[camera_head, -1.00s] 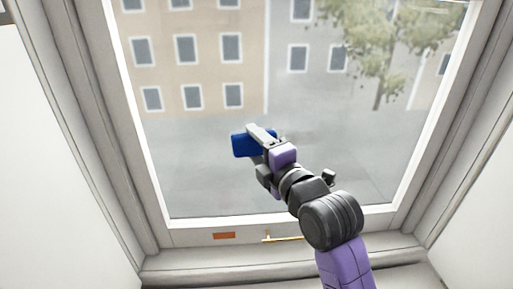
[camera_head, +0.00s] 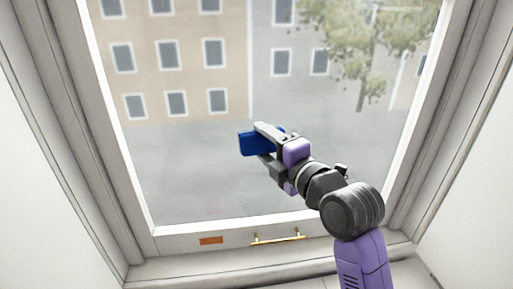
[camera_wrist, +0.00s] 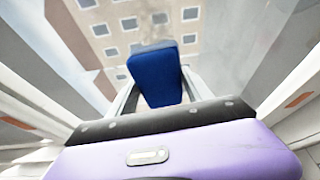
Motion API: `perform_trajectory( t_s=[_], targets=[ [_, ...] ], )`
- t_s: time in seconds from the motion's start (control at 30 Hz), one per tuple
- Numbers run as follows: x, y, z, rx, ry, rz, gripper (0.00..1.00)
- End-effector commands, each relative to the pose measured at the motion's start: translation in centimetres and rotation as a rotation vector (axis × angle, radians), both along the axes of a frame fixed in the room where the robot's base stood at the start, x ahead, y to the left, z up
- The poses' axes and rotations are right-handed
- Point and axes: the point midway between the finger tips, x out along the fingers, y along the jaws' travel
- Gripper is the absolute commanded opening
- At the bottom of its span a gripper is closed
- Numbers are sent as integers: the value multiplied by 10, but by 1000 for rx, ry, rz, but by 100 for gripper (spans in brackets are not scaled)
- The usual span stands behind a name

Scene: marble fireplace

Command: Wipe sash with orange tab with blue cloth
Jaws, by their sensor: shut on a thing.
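The sash (camera_head: 180,240) is a white window frame around a large glass pane (camera_head: 190,170). An orange tab (camera_head: 211,241) sits on its bottom rail. The blue cloth (camera_head: 247,144) is a folded pad in front of the lower middle of the pane; it also shows in the wrist view (camera_wrist: 156,76). My gripper (camera_head: 262,146) is shut on the cloth. I cannot tell whether the cloth touches the glass. The arm hides part of the pane at the lower right.
A brass handle (camera_head: 277,238) is on the bottom rail, right of the orange tab. A sill (camera_head: 200,268) runs below the sash. White walls (camera_head: 40,200) close in at both sides. Buildings and a tree show beyond the glass.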

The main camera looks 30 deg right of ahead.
Motion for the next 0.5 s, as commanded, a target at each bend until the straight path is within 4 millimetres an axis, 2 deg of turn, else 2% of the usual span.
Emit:
perform_trajectory(
  t_s=[0.13,0.5],
  targets=[
    [-2,-11,-1,0,-1,-1,21],
    [-5,-25,-1,-1,-2,-6,21]
  ],
)
